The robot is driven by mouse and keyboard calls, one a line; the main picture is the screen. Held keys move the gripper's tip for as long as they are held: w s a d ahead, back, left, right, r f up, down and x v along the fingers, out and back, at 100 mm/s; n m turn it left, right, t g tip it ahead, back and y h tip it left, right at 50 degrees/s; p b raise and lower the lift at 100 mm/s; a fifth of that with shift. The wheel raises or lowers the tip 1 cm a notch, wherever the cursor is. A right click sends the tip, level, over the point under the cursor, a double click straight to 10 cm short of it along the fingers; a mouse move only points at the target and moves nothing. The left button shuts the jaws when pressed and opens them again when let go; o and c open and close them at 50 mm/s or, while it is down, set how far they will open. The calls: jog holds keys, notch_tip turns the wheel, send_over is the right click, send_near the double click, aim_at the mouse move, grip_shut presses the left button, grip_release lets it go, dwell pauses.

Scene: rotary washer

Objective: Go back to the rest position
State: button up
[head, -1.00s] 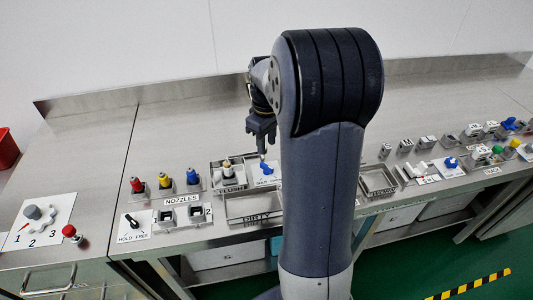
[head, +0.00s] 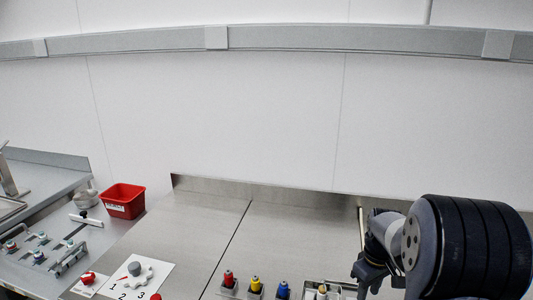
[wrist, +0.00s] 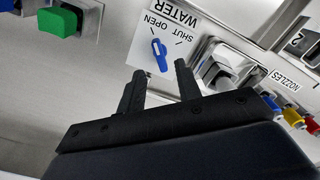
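My gripper (wrist: 158,85) shows in the wrist view with its two dark fingers apart and nothing between them. In the head view it hangs at the lower right (head: 368,278), over the bench near the nozzles, its fingers small and partly cut by the bottom edge. In the wrist view a blue valve handle (wrist: 160,55) on a white plate marked WATER, OPEN and SHUT lies beyond the fingertips. I cannot tell any contact there, but the handle appears apart from the fingers.
Red (head: 228,279), yellow (head: 255,284) and blue (head: 283,289) nozzles stand at the bottom of the head view. A numbered dial plate (head: 150,277) and a red bin (head: 123,201) are to the left. A green block (wrist: 58,22) shows in the wrist view. The back bench is clear.

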notch_tip(320, 180, down, 5)
jog(key=shift+r, duration=0.1)
dwell(0.3)
